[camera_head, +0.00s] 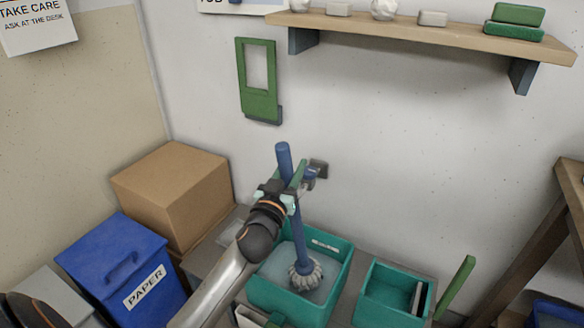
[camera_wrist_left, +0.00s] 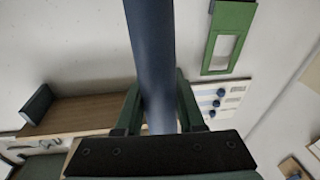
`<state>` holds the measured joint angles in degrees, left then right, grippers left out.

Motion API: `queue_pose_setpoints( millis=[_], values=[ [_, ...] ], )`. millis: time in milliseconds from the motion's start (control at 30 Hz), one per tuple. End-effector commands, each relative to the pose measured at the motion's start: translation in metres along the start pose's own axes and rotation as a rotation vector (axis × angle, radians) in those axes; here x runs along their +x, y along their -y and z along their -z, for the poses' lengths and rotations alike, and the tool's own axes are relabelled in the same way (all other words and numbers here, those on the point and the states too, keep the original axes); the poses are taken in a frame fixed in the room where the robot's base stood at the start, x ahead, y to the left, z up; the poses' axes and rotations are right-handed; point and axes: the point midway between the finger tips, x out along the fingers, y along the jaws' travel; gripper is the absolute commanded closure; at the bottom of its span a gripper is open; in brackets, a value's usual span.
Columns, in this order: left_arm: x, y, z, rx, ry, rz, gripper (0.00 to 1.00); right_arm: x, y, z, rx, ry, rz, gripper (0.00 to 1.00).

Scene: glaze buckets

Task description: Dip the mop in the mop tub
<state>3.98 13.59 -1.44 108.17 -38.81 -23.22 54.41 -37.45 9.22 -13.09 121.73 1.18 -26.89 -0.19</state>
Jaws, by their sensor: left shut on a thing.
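My left gripper (camera_head: 284,194) is shut on the blue handle of the mop (camera_head: 303,245), which stands nearly upright, leaning slightly. The mop's pale, fringed head (camera_head: 305,275) is inside the teal mop tub (camera_head: 335,284), over the greyish water. I cannot tell how deep the head sits in the water. In the left wrist view the mop handle (camera_wrist_left: 150,45) runs up between the two fingers of the left gripper (camera_wrist_left: 160,100). My right gripper is not in view.
A second teal bin (camera_head: 367,303) stands right of the tub, with a green upright panel (camera_head: 455,287) beside it. A blue paper bin (camera_head: 120,268) and cardboard box (camera_head: 175,190) stand left. A wall shelf (camera_head: 420,30) is above. A wall fitting (camera_head: 318,168) is behind the handle.

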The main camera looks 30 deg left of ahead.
Motion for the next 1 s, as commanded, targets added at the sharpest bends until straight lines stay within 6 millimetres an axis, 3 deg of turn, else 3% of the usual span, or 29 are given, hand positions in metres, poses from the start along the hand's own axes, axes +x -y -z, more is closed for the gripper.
queue_pose_setpoints(
  millis=[300, 1000],
  values=[
    [0.002, -0.002, 0.018, 0.001, -0.007, -0.002, 1.00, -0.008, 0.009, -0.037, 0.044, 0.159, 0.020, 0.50],
    [0.013, -0.011, 0.116, 0.002, -0.006, -0.002, 1.00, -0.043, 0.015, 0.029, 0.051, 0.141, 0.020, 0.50]
  ],
)
